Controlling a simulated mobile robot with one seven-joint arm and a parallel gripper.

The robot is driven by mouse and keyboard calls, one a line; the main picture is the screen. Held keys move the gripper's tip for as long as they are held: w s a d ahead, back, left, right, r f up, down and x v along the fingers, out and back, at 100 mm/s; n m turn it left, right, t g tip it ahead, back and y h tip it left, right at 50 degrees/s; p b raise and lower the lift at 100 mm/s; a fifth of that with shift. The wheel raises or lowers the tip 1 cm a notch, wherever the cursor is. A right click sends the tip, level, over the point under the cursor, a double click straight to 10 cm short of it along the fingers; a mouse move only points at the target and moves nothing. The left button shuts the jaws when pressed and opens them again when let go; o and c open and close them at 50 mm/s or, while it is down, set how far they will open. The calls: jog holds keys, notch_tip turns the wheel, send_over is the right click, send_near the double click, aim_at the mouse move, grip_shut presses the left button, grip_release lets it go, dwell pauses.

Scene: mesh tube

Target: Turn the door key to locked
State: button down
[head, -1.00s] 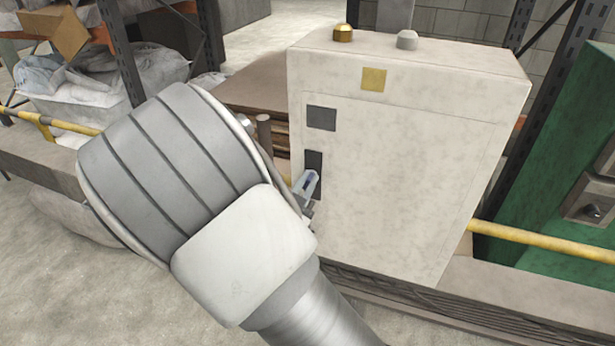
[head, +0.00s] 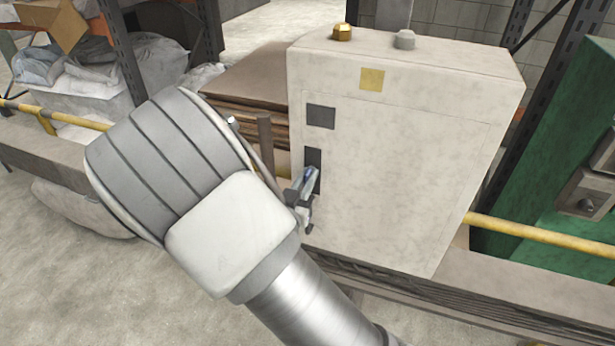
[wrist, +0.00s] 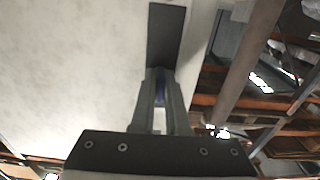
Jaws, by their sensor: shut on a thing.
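The pale control cabinet (head: 410,150) stands upright at the centre right of the head view. A dark lock plate (head: 313,158) is on its front near the left edge; it also shows in the wrist view (wrist: 166,35). My gripper (wrist: 160,78) is at the lower end of that plate, shut on a bluish key (wrist: 160,92). In the head view my gripper (head: 303,190) shows only in part beside my large grey wrist, with a bluish bit of the key at its tip. The fingers hide most of the key, and I cannot tell its angle.
A yellow rail (head: 540,238) runs low beside the cabinet. A green machine (head: 560,160) stands at the right. Stacked brown boards (head: 250,85) and a shelf with bags lie behind on the left. Open floor (head: 60,280) is at the lower left.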

jog(key=c, duration=0.9)
grip_release()
jog(key=shift+s, duration=0.1)
jog(key=v, duration=1.7)
jog(key=shift+s, duration=0.1)
